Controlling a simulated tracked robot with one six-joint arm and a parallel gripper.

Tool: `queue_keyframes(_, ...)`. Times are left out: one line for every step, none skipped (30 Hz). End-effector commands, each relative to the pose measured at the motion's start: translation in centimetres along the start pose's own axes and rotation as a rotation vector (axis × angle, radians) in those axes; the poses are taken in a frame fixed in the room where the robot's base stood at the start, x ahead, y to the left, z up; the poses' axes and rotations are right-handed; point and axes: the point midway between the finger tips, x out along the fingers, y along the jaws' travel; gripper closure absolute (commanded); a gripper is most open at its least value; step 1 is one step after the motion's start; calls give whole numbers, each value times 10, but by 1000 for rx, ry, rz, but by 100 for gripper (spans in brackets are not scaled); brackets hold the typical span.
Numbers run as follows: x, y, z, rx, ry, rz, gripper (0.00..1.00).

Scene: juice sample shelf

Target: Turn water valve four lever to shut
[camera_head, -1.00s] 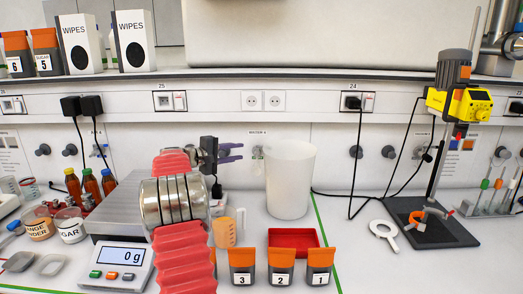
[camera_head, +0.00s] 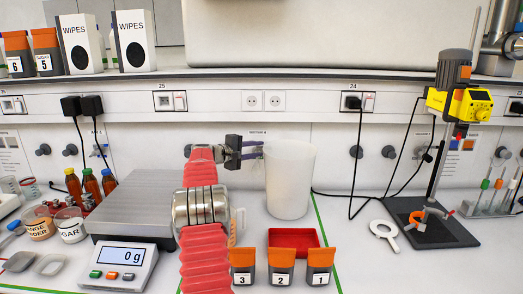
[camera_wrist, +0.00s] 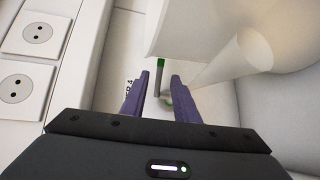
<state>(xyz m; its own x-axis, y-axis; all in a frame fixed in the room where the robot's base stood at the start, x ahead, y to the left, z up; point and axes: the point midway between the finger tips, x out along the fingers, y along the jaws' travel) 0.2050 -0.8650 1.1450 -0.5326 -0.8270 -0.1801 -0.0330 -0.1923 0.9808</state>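The water valve four label (camera_head: 258,132) is on the wall panel left of the tall white beaker. In the head view my gripper covers the valve below it. In the wrist view a thin grey bar with a green end (camera_wrist: 160,64), apparently the valve lever, shows between and beyond the finger tips. A small round fitting (camera_wrist: 168,99) lies near its base. My gripper (camera_head: 263,149) reaches right toward the panel; in the wrist view (camera_wrist: 160,77) its two purple fingers are apart with a gap between them. I cannot tell whether either finger touches the lever.
The tall white beaker (camera_head: 290,182) stands close right of my gripper; its wall fills the upper right of the wrist view. Wall sockets (camera_head: 263,101) are above. The scale (camera_head: 124,252) is at left. Pouches 1, 2 and 3 (camera_head: 281,267) stand before a red tray (camera_head: 293,238).

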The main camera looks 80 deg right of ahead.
Motion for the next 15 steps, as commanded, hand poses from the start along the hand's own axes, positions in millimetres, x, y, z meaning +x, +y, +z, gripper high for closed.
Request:
queue_keyframes(8, -1, 0, 1, -2, -1, 72)
queue_keyframes(11, -1, 0, 1, -2, -1, 72)
queue_keyframes(15, -1, 1, 2, -2, -1, 72)
queue_keyframes(18, -1, 1, 2, -2, -1, 72)
queue_keyframes(20, -1, 0, 1, -2, -1, 72)
queue_keyframes(23, -1, 0, 0, -2, -1, 72)
queue_keyframes(25, 0, 0, 1, -1, 0, 72)
queue_keyframes(26, 0, 0, 1, -1, 0, 72)
queue_keyframes(28, 0, 0, 1, 0, 0, 72)
queue_keyframes(28, 0, 0, 1, 0, 0, 72)
queue_keyframes(29, 0, 0, 1, 0, 0, 72)
queue_keyframes(30, 0, 0, 1, 0, 0, 72)
queue_keyframes(30, 0, 0, 0, 0, 0, 72)
queue_keyframes(30, 0, 0, 0, 0, 0, 72)
queue_keyframes(30, 0, 0, 0, 0, 0, 72)
